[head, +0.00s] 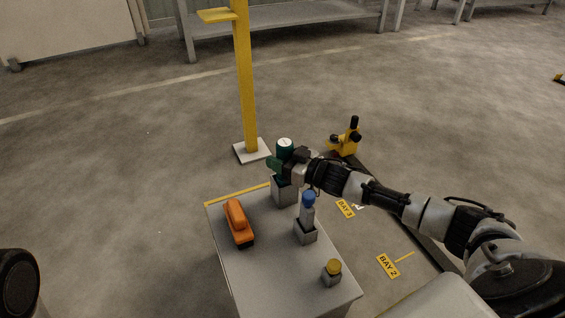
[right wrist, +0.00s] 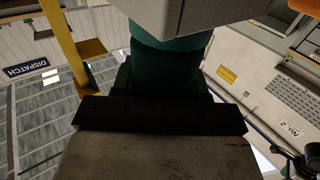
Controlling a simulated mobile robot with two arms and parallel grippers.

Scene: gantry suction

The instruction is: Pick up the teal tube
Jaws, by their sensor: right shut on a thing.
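The teal tube (head: 285,150) has a pale top and stands upright at the far end of the grey table. It is over a grey block holder (head: 284,191); I cannot tell whether its lower end is still inside. My right gripper (head: 279,163) reaches in from the right and is shut around the tube, hiding part of it. In the right wrist view the teal tube (right wrist: 170,70) fills the space beyond the dark jaw, against a grey block. My left gripper is not in view.
On the table (head: 250,277) are an orange object (head: 237,221), a blue-topped tube (head: 308,208) in a grey holder and a yellow-capped piece (head: 333,267). A yellow post (head: 245,90) stands behind. A yellow device (head: 347,142) is right of the gripper.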

